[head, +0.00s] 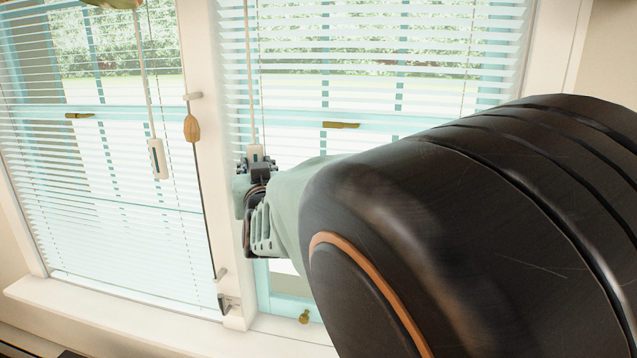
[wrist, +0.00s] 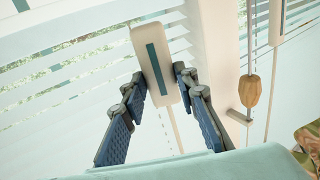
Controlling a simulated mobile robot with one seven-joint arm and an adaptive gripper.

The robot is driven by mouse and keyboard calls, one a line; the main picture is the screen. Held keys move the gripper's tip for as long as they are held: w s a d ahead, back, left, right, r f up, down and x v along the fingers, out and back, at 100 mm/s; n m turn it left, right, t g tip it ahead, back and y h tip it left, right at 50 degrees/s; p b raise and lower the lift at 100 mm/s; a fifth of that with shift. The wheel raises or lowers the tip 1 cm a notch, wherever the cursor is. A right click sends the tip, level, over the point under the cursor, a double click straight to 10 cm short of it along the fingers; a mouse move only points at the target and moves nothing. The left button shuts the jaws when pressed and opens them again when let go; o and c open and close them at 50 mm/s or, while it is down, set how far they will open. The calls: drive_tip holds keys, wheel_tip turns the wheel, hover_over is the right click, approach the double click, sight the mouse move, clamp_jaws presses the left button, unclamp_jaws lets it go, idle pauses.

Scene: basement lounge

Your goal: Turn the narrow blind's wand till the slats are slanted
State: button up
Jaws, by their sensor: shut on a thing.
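The right-hand blind (head: 440,65) has pale slats with gaps that show greenery outside. Its wand (head: 249,70) hangs near its left edge and ends in a white handle with a teal stripe (wrist: 157,62). My gripper (head: 257,168) is at this handle, and in the wrist view my gripper (wrist: 166,88) is shut on the handle's lower part. The left-hand blind (head: 110,160) has its own wand with a white handle (head: 158,160), apart from my gripper. I cannot tell surely which blind is the narrow one. My arm hides the right blind's lower right part.
A wooden cord tassel (head: 191,128) hangs by the white post (head: 215,180) between the windows, close to my gripper. It also shows in the wrist view (wrist: 249,92). A white sill (head: 110,312) runs below. A brass knob (head: 304,316) is under the right blind.

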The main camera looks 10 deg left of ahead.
sight(253, 118)
drive_tip(key=shift+w+d+f+n+g+y+b, duration=0.15)
drive_tip(key=shift+n+g+y+b, duration=0.15)
drive_tip(key=shift+b, duration=0.7)
drive_tip(key=shift+s+d+f+n+g+y+b, duration=0.15)
drive_tip(key=shift+y+b, duration=0.25)
drive_tip(key=shift+b, duration=0.6)
drive_tip(key=shift+a+r+n+y+b, duration=0.1)
drive_tip(key=shift+r+n+y+b, duration=0.2)
drive_tip(key=shift+b, duration=0.5)
drive_tip(key=o, duration=1.2)
drive_tip(key=shift+c, duration=0.2)
wheel_tip(253, 118, up, 10)
